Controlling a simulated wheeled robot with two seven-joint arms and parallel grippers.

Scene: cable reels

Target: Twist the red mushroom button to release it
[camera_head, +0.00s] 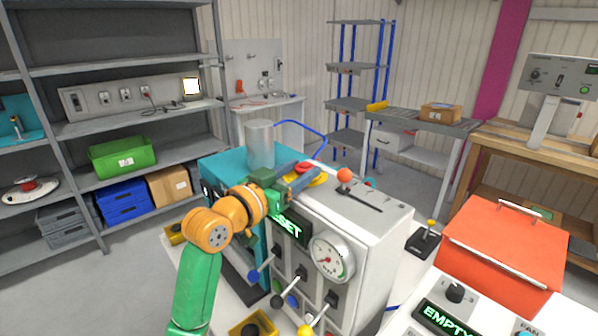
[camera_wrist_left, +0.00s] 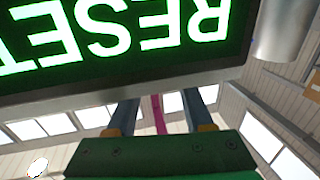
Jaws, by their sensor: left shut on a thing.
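The red mushroom button (camera_head: 304,167) shows as a small red piece with a yellow base (camera_head: 319,181) on top of the white and teal machine. My left gripper (camera_head: 303,174) reaches it from the left and is shut on it; its fingers hide part of the button. In the left wrist view the two fingers (camera_wrist_left: 160,112) stand apart and run behind the edge of a display, which hides their tips and the button. The green RESET display (camera_head: 283,225) is on the machine's front and fills the top of the wrist view (camera_wrist_left: 120,35). My right gripper is not in view.
An orange-knobbed lever (camera_head: 344,175) stands right of the button. A grey cylinder (camera_head: 259,145) stands behind the gripper. A gauge (camera_head: 333,257) and several levers are on the machine's front. A red-orange box (camera_head: 500,255) is at the right.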

